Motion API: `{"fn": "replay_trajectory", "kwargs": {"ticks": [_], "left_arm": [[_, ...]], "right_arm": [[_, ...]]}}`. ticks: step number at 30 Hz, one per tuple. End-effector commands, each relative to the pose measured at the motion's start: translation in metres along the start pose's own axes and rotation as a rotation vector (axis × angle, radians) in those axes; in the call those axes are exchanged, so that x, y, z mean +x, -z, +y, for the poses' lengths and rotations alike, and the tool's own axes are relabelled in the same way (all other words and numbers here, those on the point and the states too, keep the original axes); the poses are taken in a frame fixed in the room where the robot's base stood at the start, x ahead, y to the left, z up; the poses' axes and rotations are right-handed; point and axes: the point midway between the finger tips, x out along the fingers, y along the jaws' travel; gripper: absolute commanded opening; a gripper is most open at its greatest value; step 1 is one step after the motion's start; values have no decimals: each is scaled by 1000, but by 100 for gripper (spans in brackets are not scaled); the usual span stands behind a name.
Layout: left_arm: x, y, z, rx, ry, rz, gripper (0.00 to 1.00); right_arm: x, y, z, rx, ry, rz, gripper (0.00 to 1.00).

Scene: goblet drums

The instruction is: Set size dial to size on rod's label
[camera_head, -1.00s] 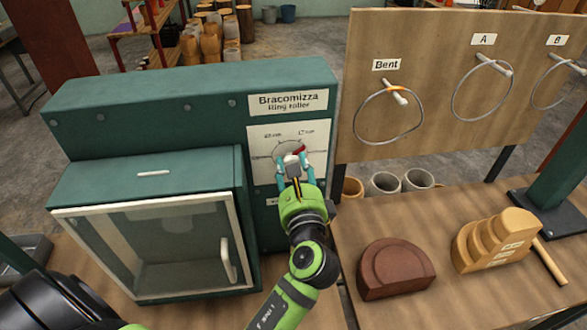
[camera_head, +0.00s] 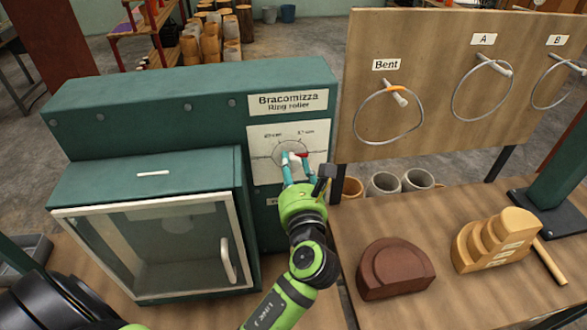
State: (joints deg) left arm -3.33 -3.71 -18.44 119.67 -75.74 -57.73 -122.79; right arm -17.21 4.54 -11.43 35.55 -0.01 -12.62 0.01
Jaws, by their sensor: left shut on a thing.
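The size dial (camera_head: 283,147) is a grey disc on a white panel on the front of the green ring roller (camera_head: 150,95). Printed sizes in cm stand at its upper left and upper right, too small to read surely. My left gripper (camera_head: 296,160) is at the dial with its blue-tipped fingers shut on the dial's knob, which they mostly hide. A red mark (camera_head: 304,155) shows at the right fingertip. I cannot make out a labelled rod. My right gripper is not in view.
A clear-fronted cabinet box (camera_head: 150,245) with a handle juts out left of the dial. A wooden board (camera_head: 430,120) at right holds hanging metal rings under labels Bent, A and B. A brown stepped block (camera_head: 395,268) and a tan one (camera_head: 495,243) stand on the bench.

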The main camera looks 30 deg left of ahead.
Motion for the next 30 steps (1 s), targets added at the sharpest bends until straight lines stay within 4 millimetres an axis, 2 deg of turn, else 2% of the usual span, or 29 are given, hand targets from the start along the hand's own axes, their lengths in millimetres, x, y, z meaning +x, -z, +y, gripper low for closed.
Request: {"fn": "replay_trajectory", "kwargs": {"ticks": [1,13,14,15,16,26,30], "left_arm": [[2,-8,1,1,-1,-18,8],[2,-8,1,6,-1,-18,8],[2,-8,1,6,-1,-19,44],[2,-8,1,5,-1,-18,60],[2,-8,1,5,-1,-17,64],[0,-2,0,8,0,-6,64],[-13,-1,0,9,2,-3,64]], "right_arm": [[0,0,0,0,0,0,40],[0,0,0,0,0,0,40],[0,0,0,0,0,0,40],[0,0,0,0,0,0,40],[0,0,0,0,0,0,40],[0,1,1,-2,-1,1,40],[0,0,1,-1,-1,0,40]]}}
